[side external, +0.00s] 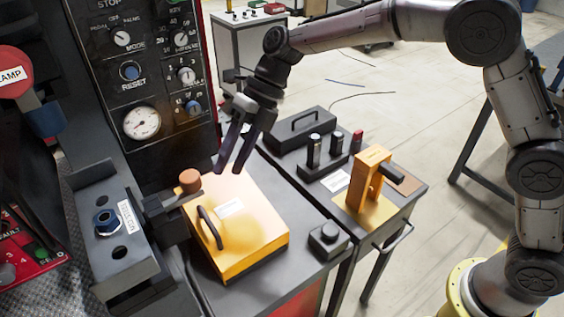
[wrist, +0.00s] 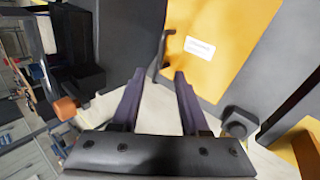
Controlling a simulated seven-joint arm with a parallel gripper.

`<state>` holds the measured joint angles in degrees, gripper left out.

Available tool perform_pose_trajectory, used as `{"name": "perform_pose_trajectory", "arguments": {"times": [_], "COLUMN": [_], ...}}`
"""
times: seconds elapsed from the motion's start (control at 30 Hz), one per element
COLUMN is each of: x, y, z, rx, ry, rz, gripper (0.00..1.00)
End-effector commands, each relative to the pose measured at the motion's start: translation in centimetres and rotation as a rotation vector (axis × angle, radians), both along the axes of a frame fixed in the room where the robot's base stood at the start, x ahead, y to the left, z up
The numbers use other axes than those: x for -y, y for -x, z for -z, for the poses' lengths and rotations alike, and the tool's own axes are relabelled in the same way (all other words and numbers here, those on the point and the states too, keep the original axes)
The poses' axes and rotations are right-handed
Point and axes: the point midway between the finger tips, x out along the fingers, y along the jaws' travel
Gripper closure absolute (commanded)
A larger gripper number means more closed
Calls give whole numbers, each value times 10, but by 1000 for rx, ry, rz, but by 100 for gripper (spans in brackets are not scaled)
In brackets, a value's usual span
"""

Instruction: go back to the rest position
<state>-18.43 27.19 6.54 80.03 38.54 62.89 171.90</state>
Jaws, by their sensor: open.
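My gripper (side external: 230,167) is open and empty. In the side external view it hangs above the back edge of a yellow-orange box lid (side external: 248,238) with a dark handle (side external: 209,228). The fingers point down and seem clear of the lid. In the wrist view my two fingertips (wrist: 159,74) are apart, with pale floor showing between them. The yellow lid (wrist: 225,50) and its handle (wrist: 163,50) lie beyond the fingertips. An orange-brown knob (side external: 190,180) stands left of the fingers; it also shows in the wrist view (wrist: 66,108).
A control panel (side external: 150,70) with dials rises close to the left of my gripper. A side table holds a dark case (side external: 303,127), several small cylinders (side external: 336,145) and an orange upright block (side external: 368,180). A small black box (side external: 328,240) sits right of the lid. Open floor lies behind.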

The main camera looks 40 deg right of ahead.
Motion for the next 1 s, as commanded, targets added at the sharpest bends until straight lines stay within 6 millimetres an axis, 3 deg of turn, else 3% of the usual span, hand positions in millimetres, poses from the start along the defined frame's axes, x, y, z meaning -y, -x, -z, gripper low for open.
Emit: {"name": "perform_pose_trajectory", "arguments": {"times": [0.1,0.23,0.4,0.5,0.73,1.0], "x": [8,29,81,112,176,225], "y": [-4,1,40,71,148,219], "z": [-14,-63,-118,-136,-145,-120], "rx": [26,111,267,413,761,1004], "ry": [-9,-30,14,80,315,599], "rz": [17,53,41,-64,-483,-1093], "gripper": [55,55,55,55,55,55]}}
